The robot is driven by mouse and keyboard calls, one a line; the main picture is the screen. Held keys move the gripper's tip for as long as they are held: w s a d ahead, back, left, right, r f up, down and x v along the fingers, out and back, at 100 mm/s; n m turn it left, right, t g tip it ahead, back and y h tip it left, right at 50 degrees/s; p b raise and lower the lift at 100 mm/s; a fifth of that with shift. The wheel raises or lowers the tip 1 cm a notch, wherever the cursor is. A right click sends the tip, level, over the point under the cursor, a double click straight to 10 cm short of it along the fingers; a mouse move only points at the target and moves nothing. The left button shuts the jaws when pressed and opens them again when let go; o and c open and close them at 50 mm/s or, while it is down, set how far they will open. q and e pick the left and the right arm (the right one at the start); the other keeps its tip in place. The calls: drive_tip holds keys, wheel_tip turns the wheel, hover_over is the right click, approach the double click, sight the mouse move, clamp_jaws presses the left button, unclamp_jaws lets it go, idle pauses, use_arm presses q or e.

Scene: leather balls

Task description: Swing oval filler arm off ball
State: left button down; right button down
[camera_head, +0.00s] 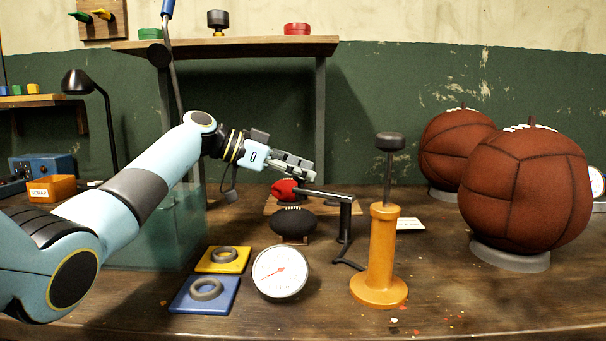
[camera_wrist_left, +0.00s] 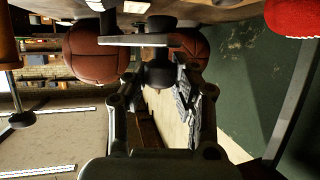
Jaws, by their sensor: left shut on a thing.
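The oval filler arm (camera_head: 328,194) is a dark bar on a thin post, reaching left from the post. It also shows as a grey bar in the left wrist view (camera_wrist_left: 135,40). A black oval ball (camera_head: 293,222) rests on a small stand below and left of the bar's left end. My left gripper (camera_head: 306,177) is at that end, shut on the filler arm. In the left wrist view, a dark round knob (camera_wrist_left: 158,72) shows between its fingers. The exact contact is partly hidden. My right gripper is not in view.
A red rounded thing (camera_head: 284,189) sits just behind the black ball. An orange hand pump (camera_head: 381,255) stands right of the post, with a dial gauge (camera_head: 281,272) in front. Two brown leather balls (camera_head: 525,188) stand at the right. A glass tank (camera_head: 160,235) is left.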

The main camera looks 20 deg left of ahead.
use_arm(q)
drive_tip(key=c, duration=1)
unclamp_jaws()
wheel_tip(320, 180, up, 10)
drive_tip(key=shift+c, duration=0.4)
